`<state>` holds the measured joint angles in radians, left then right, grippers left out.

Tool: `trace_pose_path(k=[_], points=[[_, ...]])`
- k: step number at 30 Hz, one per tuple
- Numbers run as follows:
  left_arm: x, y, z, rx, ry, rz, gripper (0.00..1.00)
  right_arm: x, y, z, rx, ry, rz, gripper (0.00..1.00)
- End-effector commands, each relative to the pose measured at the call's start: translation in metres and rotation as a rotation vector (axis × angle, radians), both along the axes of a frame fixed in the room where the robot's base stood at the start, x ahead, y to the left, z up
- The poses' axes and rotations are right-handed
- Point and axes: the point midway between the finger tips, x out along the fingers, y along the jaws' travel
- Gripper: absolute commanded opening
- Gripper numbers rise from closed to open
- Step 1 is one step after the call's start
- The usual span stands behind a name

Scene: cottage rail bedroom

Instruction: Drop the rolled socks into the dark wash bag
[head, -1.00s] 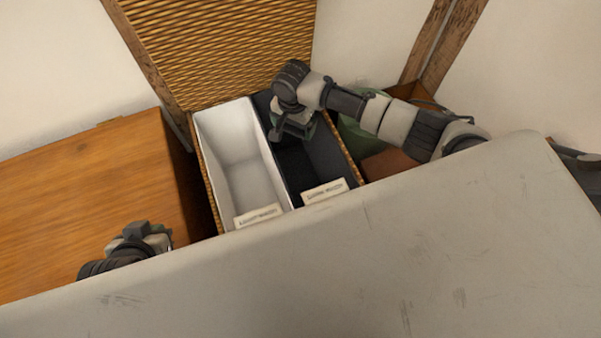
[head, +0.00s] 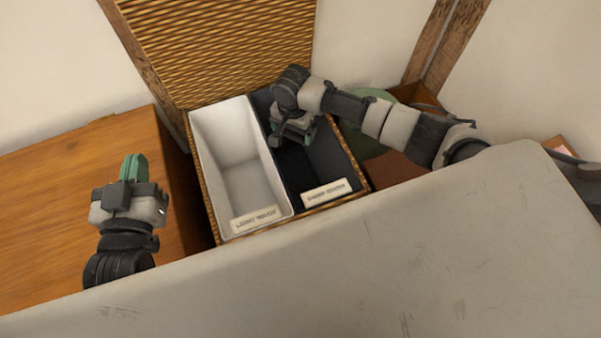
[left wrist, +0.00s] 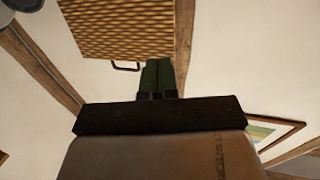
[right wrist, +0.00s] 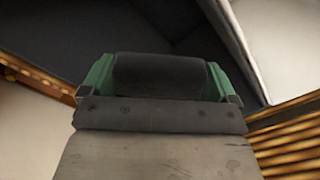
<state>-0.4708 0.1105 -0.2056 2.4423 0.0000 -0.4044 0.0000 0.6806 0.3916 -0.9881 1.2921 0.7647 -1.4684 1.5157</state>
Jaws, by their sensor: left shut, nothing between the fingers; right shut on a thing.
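The dark wash bag (head: 335,157) is the right compartment of a wicker hamper, with a label on its front edge. My right gripper (head: 297,139) is over this bag, pointing down near its far left part. In the right wrist view my right gripper (right wrist: 160,80) is shut on a dark roll, the rolled socks (right wrist: 158,75), with a green finger on each side. The dark bag's walls (right wrist: 190,20) show beyond it. In the head view the socks are hidden or too dark to make out. My left gripper (head: 133,165) is shut and empty, left of the hamper.
The white bag (head: 233,140) fills the hamper's left compartment. The open wicker lid (head: 220,45) stands behind. A wooden cabinet (head: 60,190) is at left, and a green round thing (head: 365,105) sits right of the hamper. A pale surface (head: 330,270) fills the foreground.

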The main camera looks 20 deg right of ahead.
Motion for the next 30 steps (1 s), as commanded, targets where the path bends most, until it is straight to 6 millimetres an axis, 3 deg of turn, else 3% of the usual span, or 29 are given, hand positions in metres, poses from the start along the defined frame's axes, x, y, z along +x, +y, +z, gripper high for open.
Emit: trace_pose_path(k=[9, 10, 12, 22, 30], points=[[0.0, 0.0, 0.002, -0.004, -0.018, -0.001, 0.0, 0.0, 0.0, 0.0, -0.001, -0.001, 0.0, 0.67], [0.0, 0.0, 0.002, -0.004, -0.018, -0.001, 0.0, 0.0, 0.0, 0.0, -0.001, -0.001, 0.0, 0.91], [0.0, 0.0, 0.002, -0.004, -0.018, -0.001, 0.0, 0.0, 0.0, 0.0, -0.001, -0.001, 0.0, 1.0], [0.0, 0.0, 0.0, 0.002, 0.01, 0.001, 0.0, 0.0, 0.0, 0.003, 0.0, 0.0, 0.0, 1.0], [-0.009, 0.008, -0.027, 0.06, 0.239, 0.016, 0.0, 0.0, 0.0, 0.027, 0.0, -0.001, 0.0, 1.0]])
